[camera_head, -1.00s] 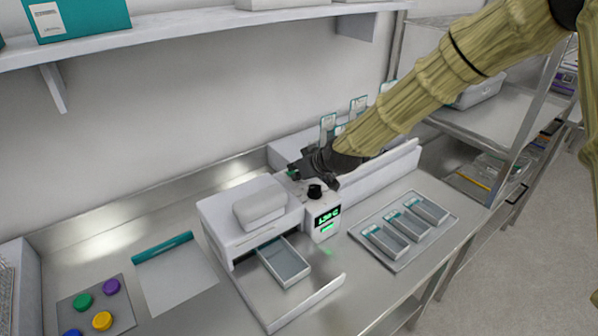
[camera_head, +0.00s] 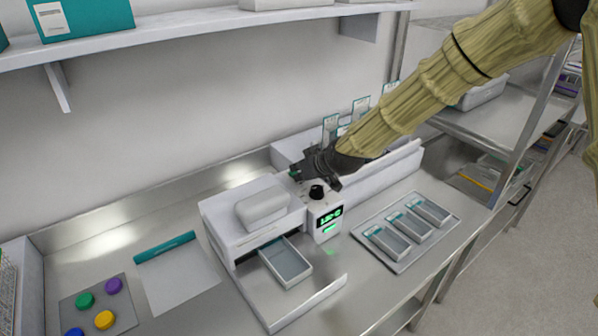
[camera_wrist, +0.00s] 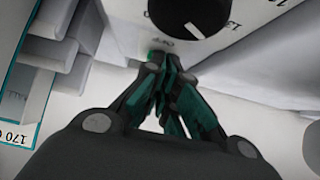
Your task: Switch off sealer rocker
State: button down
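The sealer (camera_head: 255,222) is a white machine on the steel bench, with a lit green display (camera_head: 329,216) and a black knob (camera_head: 316,191) on its control block. The knob also shows at the top of the wrist view (camera_wrist: 190,12). A small green-lit spot, likely the rocker (camera_wrist: 151,54), shows just beyond my fingertips, mostly hidden by them. Green also shows beside my gripper in the head view. My gripper (camera_head: 302,172) is at the top of the control block, behind the knob. In the wrist view its fingers (camera_wrist: 160,62) come together, shut and empty. Contact with the rocker cannot be told.
An open tray (camera_head: 286,262) sits at the sealer's front. A tray with several pouches (camera_head: 400,262) lies to the right. A sheet with a teal edge (camera_head: 178,278) and coloured caps (camera_head: 104,319) lie left. A wall shelf (camera_head: 180,33) runs above.

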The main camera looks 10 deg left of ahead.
jog(key=shift+f, duration=0.25)
jog(key=shift+r, duration=0.1)
jog(key=shift+w+a+r, duration=0.3)
jog(key=shift+a+r, duration=0.05)
jog(key=shift+r, duration=0.1)
jog(key=shift+w+r, duration=0.15)
